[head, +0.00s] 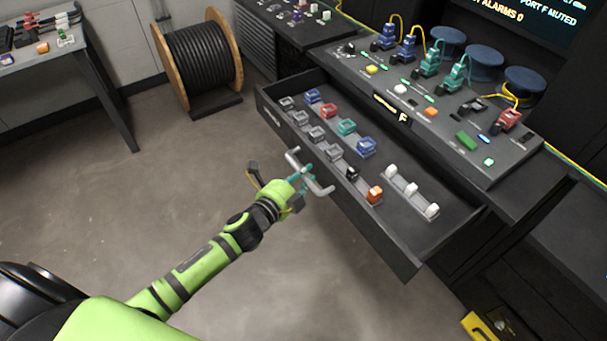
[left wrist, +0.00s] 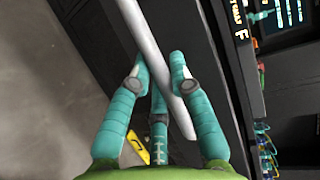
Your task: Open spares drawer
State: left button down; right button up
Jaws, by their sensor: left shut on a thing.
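The spares drawer (head: 405,258) is pulled out from the bench in the head view. Rows of small grey, blue, red, teal and orange parts and several white pieces lie inside it. Its grey bar handle (head: 318,186) is on the front face; it also runs diagonally through the left wrist view (left wrist: 150,55). My left gripper (head: 300,174) is at the handle, with its teal fingers (left wrist: 158,85) closed around the bar. The fingers hide part of the handle in the head view. My right gripper is in neither view.
The bench console (head: 420,100) with plugs, coloured buttons and round blue caps stands above the drawer. A cable reel (head: 203,62) and a side table (head: 50,60) stand at the back left. The floor (head: 130,215) left of the drawer is clear. A yellow object (head: 480,326) lies at the lower right.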

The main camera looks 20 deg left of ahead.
pick_arm(q)
jog(key=c, duration=1.1)
grip_release()
jog(key=v, duration=1.2)
jog(key=shift+a+f, duration=0.1)
jog(key=s+a+f+n+g+y, duration=0.1)
jog(key=s+a+f+n+g, duration=0.2)
jog(key=f, duration=0.7)
jog(key=s+a+f+n+g+y, duration=0.15)
jog(key=s+f+n, duration=0.35)
jog(key=f, duration=0.6)
jog(key=s+a+f+n+g+y, duration=0.25)
jog(key=s+f+n, duration=0.2)
jog(key=f, duration=0.55)
jog(key=s+d+f+n+g, duration=0.1)
jog(key=s+f+n+g, duration=0.1)
jog(key=s+f, duration=0.2)
jog(key=s+d+f+n+g, duration=0.2)
jog(key=s+f, duration=0.2)
jog(key=s, duration=0.6)
jog(key=s+d+f+n+g+h, duration=0.1)
jog(key=s+d+f+n+g, duration=0.1)
jog(key=s, duration=0.6)
notch_tip(320, 180, down, 3)
jog(key=shift+r+n+g, duration=0.2)
jog(key=shift+n+g, duration=0.25)
jog(key=shift+g, duration=0.15)
